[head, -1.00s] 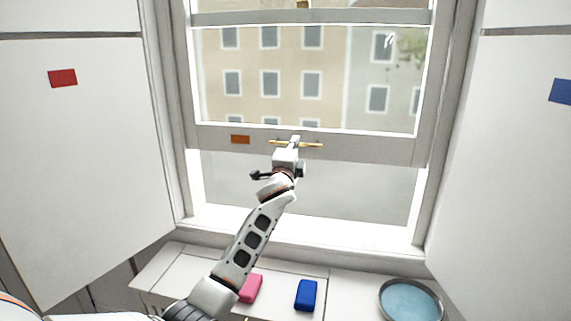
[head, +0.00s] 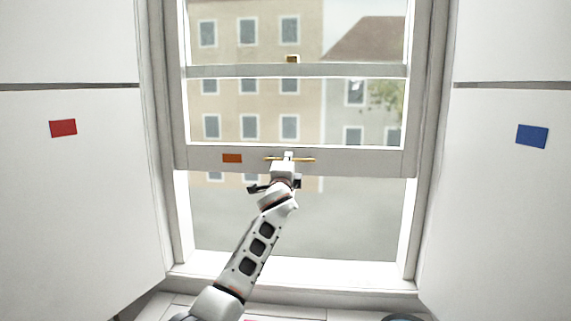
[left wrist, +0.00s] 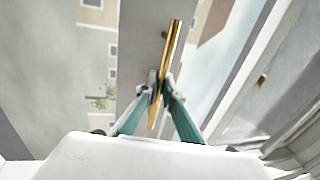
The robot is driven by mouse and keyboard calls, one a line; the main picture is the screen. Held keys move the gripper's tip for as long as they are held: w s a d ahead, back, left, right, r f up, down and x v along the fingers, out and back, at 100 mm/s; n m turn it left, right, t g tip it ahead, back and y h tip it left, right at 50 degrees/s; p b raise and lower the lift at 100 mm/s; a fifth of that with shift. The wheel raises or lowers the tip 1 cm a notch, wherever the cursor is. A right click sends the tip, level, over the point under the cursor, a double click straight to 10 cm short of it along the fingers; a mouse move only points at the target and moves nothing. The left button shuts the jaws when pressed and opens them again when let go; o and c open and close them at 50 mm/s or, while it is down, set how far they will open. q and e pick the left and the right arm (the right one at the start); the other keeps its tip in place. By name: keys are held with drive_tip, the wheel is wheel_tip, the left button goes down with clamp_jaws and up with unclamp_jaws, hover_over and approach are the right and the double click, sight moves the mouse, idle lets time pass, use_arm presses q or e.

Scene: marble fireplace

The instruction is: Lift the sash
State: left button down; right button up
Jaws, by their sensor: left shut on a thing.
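The sash (head: 350,161) is the lower window frame, with a pale grey bottom rail and an orange patch (head: 232,158) on it. It stands raised, with an open gap between its rail and the sill (head: 300,273). A thin brass bar handle (head: 305,159) is mounted on the rail. My left gripper (head: 288,157) is shut on the brass handle. In the left wrist view its teal fingers (left wrist: 160,92) close around the handle (left wrist: 173,45). My right gripper is not in view.
White panels flank the window, the left with a red patch (head: 63,128), the right with a blue patch (head: 531,136). A crossbar (head: 220,72) with a small brass fitting (head: 292,59) is above the rail. Only slivers of a pink object and a round dish show at the bottom edge.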

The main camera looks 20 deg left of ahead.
use_arm(q)
drive_tip(key=shift+r, duration=0.2)
drive_tip(key=c, duration=2.2)
unclamp_jaws()
drive_tip(key=shift+f, duration=0.1)
drive_tip(key=shift+s+f, duration=0.1)
drive_tip(key=shift+s, duration=0.05)
drive_tip(key=v, duration=1.1)
drive_tip(key=shift+s+d+f, duration=0.1)
drive_tip(key=shift+s, duration=0.25)
